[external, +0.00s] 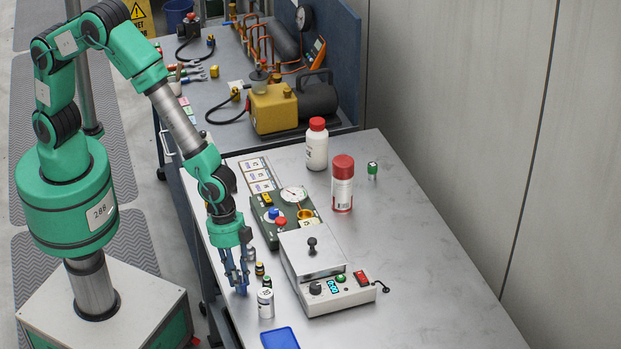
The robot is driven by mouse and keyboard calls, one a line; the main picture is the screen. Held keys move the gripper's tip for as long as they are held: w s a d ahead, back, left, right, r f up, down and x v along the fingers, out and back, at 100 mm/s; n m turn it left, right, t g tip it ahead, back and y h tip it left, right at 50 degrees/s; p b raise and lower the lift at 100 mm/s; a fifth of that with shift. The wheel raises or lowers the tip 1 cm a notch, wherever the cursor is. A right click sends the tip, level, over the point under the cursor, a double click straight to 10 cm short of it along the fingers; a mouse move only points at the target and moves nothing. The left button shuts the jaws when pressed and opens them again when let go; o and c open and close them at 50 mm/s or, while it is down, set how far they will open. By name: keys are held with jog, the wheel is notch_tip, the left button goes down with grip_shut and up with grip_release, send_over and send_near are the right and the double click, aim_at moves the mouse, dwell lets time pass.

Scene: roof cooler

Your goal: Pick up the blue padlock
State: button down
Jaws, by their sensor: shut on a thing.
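My gripper (238,284) points down at the near left edge of the grey metal table. Its blue-grey fingers are closed on a small blue thing, which I take to be the blue padlock (241,290). The fingers cover most of it, and its shackle cannot be made out. It is at or just above the table top; I cannot tell whether it touches.
Small vials (260,269) and a white labelled jar (265,303) stand close to the right of my gripper. A blue tray (281,338) lies in front. A control box (335,295) stands further right. The table's right side (440,290) is clear.

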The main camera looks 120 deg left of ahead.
jog(key=shift+r, duration=0.1)
jog(key=shift+r, duration=0.8)
jog(key=shift+p+v, duration=0.4)
jog(key=shift+v, duration=0.6)
jog(key=s+a+r, duration=0.1)
jog(key=s+a, duration=0.1)
jog(key=s, duration=1.3)
jog(key=shift+s+p, duration=0.2)
jog(key=shift+p, duration=0.1)
jog(key=shift+r, duration=0.15)
